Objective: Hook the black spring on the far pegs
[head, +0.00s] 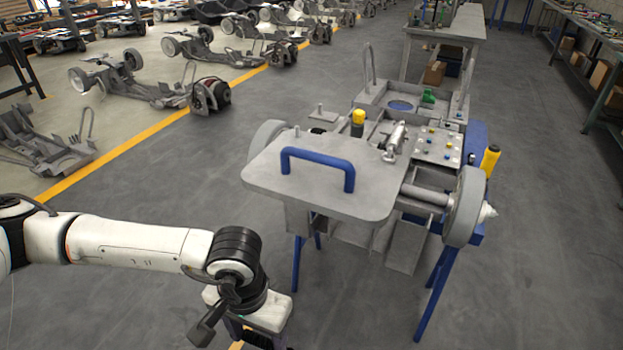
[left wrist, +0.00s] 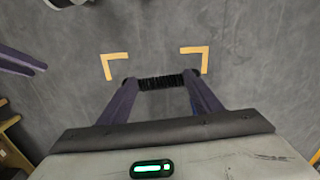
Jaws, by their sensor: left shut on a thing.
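My left gripper (left wrist: 160,90) is shut on the black spring (left wrist: 160,83), which lies crosswise between the two fingertips in the left wrist view. In the head view my left gripper hangs at the bottom edge, with the black spring (head: 259,341) partly cut off below it. It is in front of and apart from the chassis (head: 320,182) on its blue stand. A small upright peg (head: 318,111) shows on the chassis's left side behind the blue handle; I cannot tell which pegs are the far ones. My right gripper is not in view.
The blue handle (head: 318,160) stands up from the front plate. A yellow-capped post (head: 358,120), a silver damper (head: 396,138) and a wheel (head: 466,206) are close by. Yellow corner marks (left wrist: 115,66) are on the floor below the spring.

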